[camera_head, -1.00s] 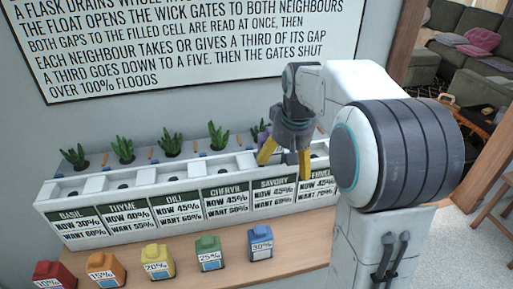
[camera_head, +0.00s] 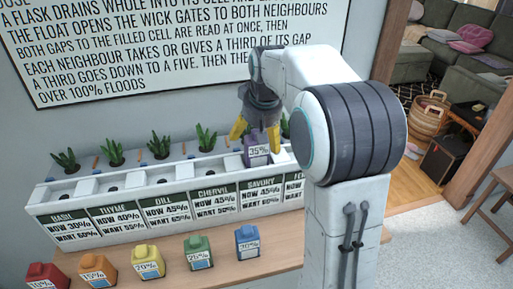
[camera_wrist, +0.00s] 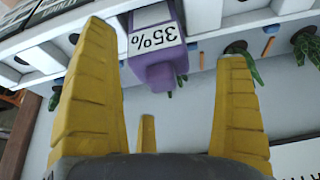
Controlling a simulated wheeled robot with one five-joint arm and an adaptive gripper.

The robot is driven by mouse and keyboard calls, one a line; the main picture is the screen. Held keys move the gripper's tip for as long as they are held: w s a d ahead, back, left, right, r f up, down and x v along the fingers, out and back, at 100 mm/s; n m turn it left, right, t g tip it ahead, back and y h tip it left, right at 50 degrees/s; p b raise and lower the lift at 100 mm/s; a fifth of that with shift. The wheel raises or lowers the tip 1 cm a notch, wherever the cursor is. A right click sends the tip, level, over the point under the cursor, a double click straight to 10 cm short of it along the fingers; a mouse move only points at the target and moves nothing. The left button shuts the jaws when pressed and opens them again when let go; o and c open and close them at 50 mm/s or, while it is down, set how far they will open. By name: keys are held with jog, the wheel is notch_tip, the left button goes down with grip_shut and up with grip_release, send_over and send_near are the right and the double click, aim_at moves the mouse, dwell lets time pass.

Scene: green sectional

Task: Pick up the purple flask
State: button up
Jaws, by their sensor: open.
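The purple flask (camera_head: 257,152) shows a white 35% label and is at the white planter (camera_head: 110,228), by the cell marked Savory. The head view does not make clear whether it stands in the cell or on the rim. My gripper (camera_head: 257,132) is open, with its yellow fingers pointing down at the flask. In the head view one finger lies left of the flask and one right. In the wrist view my gripper (camera_wrist: 165,50) has a finger on each side of the upside-down flask (camera_wrist: 155,65), with gaps between.
Red (camera_head: 47,276), orange (camera_head: 98,270), yellow (camera_head: 147,262), green (camera_head: 198,252) and blue (camera_head: 247,241) flasks stand on the wooden bench (camera_head: 290,238) before the planter. Plants (camera_head: 160,146) line its back. A wall sign (camera_head: 180,50) hangs behind.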

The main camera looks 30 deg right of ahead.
aim_at(257, 149)
jog(key=shift+w+d+f+p, duration=0.1)
jog(key=shift+w+f+p, duration=0.15)
jog(key=shift+f+p, duration=0.45)
jog(key=shift+p+x, duration=1.15)
jog(key=shift+x, duration=0.1)
jog(key=shift+c, duration=0.3)
jog(key=c, duration=1.2)
jog(key=shift+c, duration=0.7)
jog(key=shift+w+r, duration=0.1)
jog(key=shift+r, duration=0.05)
